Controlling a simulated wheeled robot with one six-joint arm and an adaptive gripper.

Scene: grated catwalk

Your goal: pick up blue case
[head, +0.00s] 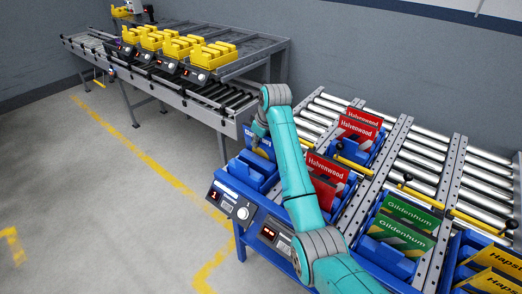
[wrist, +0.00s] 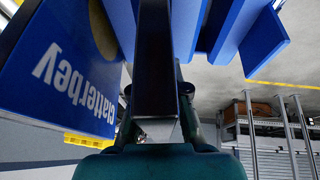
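A blue case (wrist: 60,85) with white "Clatterbey" lettering, upside down, fills the left of the wrist view, very close to the camera. In the head view, a blue case (head: 258,143) with partly hidden lettering stands upright at the blue rack's left end, below the end of my arm. My gripper's dark finger part (wrist: 155,70) runs down the middle of the wrist view, beside the lettered case. Blue holder slats (wrist: 225,30) show to its right. The fingertips are hidden in both views, so I cannot tell whether they grip the case.
Red Halvenwood cases (head: 328,168), green Gildenhum cases (head: 412,213) and yellow cases (head: 490,258) stand in blue holders on the roller rack (head: 440,145). A second conveyor (head: 200,90) at the back left carries several yellow holders (head: 212,55). Open floor (head: 120,190) lies left.

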